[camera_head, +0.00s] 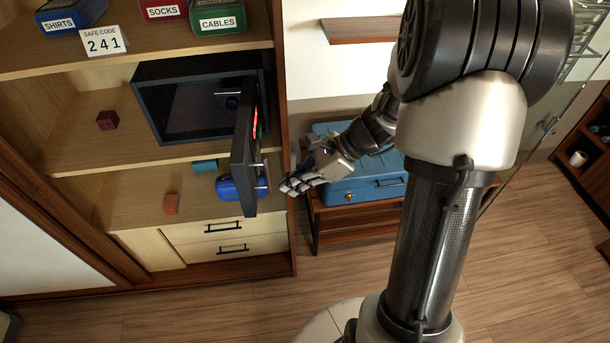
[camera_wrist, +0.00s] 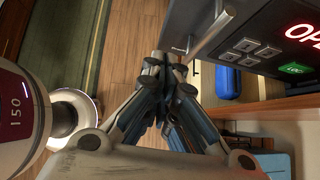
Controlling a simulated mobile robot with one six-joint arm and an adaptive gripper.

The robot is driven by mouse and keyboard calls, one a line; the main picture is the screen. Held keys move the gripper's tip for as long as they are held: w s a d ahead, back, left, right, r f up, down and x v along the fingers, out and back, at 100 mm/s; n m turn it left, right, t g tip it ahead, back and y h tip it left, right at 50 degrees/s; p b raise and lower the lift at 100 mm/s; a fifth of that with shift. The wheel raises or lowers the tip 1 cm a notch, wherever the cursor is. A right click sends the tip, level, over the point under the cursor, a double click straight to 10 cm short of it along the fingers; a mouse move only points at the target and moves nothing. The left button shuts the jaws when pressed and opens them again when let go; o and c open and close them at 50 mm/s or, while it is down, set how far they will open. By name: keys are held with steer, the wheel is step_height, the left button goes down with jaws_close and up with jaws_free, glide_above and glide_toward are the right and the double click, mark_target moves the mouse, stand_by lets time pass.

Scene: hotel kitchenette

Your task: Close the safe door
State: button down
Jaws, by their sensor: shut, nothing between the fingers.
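The dark safe (camera_head: 166,105) sits on a wardrobe shelf, and its inside shows. Its door (camera_head: 242,155) stands open, swung out toward the front at the right side. In the wrist view the door's keypad face (camera_wrist: 262,45) fills the upper right, with red display letters, partly cut off, and a green key. A metal handle (camera_wrist: 212,35) sticks out from it. My gripper (camera_head: 284,188) is shut and empty, just right of the door's outer face. In the wrist view my fingertips (camera_wrist: 168,62) are close to the handle; I cannot tell whether they touch.
A blue case (camera_head: 370,185) lies on a low wooden stand right of the wardrobe, behind my gripper. Shelves hold a dark red cube (camera_head: 107,120), an orange block (camera_head: 171,204), a teal item (camera_head: 204,165) and a blue item (camera_head: 226,188). Drawers (camera_head: 228,232) are below; the floor in front is clear.

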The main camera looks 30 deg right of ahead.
steer(key=a, duration=0.1)
steer(key=w+a+f+b, duration=0.1)
steer(key=a, duration=0.1)
steer(key=w+a+f, duration=0.1)
steer(key=a, duration=0.1)
steer(key=shift+w+a, duration=0.25)
